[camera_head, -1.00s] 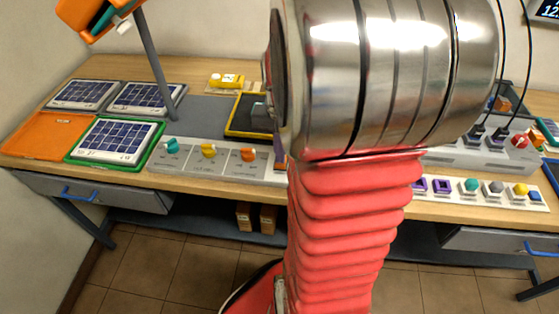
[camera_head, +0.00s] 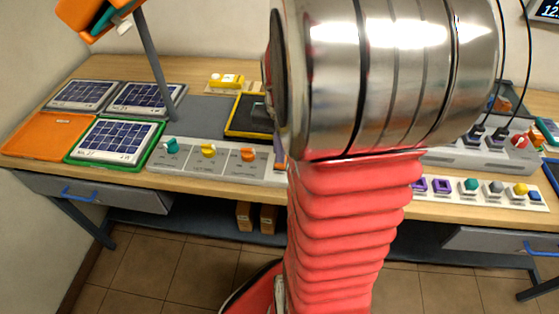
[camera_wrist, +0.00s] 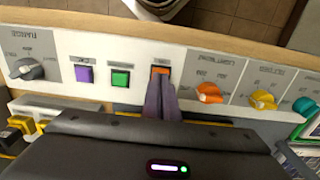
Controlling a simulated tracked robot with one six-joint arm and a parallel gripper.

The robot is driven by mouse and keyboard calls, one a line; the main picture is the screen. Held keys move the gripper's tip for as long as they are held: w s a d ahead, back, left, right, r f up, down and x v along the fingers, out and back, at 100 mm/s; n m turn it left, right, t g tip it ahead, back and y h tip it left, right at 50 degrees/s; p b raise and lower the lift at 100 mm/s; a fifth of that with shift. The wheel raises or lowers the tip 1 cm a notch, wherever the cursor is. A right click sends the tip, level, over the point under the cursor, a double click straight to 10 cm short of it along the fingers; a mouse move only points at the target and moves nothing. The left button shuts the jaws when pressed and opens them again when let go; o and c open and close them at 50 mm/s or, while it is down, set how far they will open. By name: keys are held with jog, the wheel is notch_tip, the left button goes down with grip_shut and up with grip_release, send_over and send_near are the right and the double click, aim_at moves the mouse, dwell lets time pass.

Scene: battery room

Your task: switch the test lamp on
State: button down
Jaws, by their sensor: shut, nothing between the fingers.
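In the wrist view my gripper (camera_wrist: 161,86) is shut and empty. Its purple-grey fingertips lie right at an orange switch (camera_wrist: 160,71) on the pale control panel and cover its lower part. I cannot tell whether they touch it. A green button (camera_wrist: 120,79) and a purple button (camera_wrist: 84,74) sit to its left, and an orange knob (camera_wrist: 208,93) to its right. In the head view my arm hides the switch and most of my gripper. An orange lamp head (camera_head: 88,16) on a grey post is at upper left; I cannot tell if it is the test lamp.
A yellow knob (camera_wrist: 262,99) and a teal knob (camera_wrist: 304,106) stand farther right on the panel, and a dark dial (camera_wrist: 26,68) far left. Solar panels (camera_head: 117,141) lie on the bench at left. A black-and-yellow tray (camera_head: 236,127) lies behind the panel.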

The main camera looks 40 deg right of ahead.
jog(key=shift+f, duration=0.7)
dwell(0.6)
jog(key=shift+r, duration=0.1)
notch_tip(320, 180, up, 7)
dwell(1.2)
dwell(0.5)
jog(key=s+a+r+n+t, duration=0.1)
jog(key=a+r+n+t, duration=0.1)
jog(key=a, duration=0.6)
jog(key=s+a+r+n+t, duration=0.1)
jog(key=a+r+n, duration=0.2)
jog(key=a+n, duration=0.2)
jog(key=s+a+r+n+t, duration=0.2)
jog(key=a+n, duration=0.1)
jog(key=a, duration=0.8)
jog(key=shift+r+t, duration=0.3)
